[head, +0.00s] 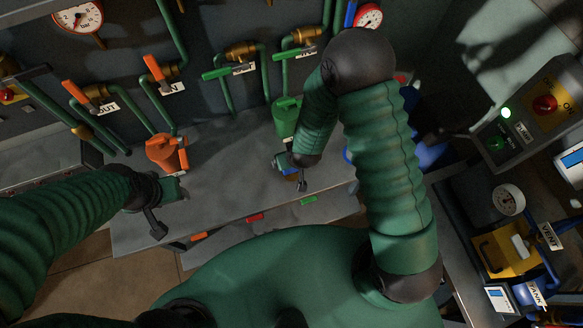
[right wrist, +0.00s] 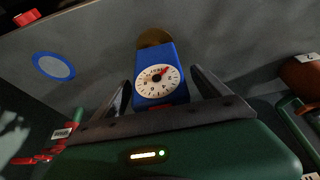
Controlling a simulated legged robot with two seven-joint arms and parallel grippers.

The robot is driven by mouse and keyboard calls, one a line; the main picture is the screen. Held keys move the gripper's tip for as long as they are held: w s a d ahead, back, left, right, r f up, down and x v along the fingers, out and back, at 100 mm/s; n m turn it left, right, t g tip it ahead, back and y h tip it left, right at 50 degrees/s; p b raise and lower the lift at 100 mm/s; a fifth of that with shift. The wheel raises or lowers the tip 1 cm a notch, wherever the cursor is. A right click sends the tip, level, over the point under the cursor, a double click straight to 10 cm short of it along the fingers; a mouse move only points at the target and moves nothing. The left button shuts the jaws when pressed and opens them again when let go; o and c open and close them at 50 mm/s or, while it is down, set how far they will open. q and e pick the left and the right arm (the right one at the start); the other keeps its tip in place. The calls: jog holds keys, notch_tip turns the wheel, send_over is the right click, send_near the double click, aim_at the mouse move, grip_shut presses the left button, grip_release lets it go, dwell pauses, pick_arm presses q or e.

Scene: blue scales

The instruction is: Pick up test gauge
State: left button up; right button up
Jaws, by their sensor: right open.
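The test gauge, a blue block with a white dial and a brass-coloured end (right wrist: 158,80), stands between the fingers of my right gripper (right wrist: 163,85) in the right wrist view. The fingers are spread on either side of it, and I cannot tell whether either touches it. In the head view my right gripper (head: 287,164) is low over the grey bench (head: 235,185), and only a small part of the gauge shows there. My left gripper (head: 172,190) is over the bench's left part, apart from the gauge; its jaw opening is unclear.
An orange fitting (head: 167,152) and a green fitting (head: 286,116) stand at the back of the bench. Pipes with valve handles (head: 247,70) line the wall behind. A control box (head: 545,105) and a yellow unit (head: 507,250) are at the right. A blue-rimmed disc (right wrist: 53,66) lies near the gauge.

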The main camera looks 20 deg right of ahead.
jog(key=shift+r, duration=0.1)
grip_shut()
dwell(0.5)
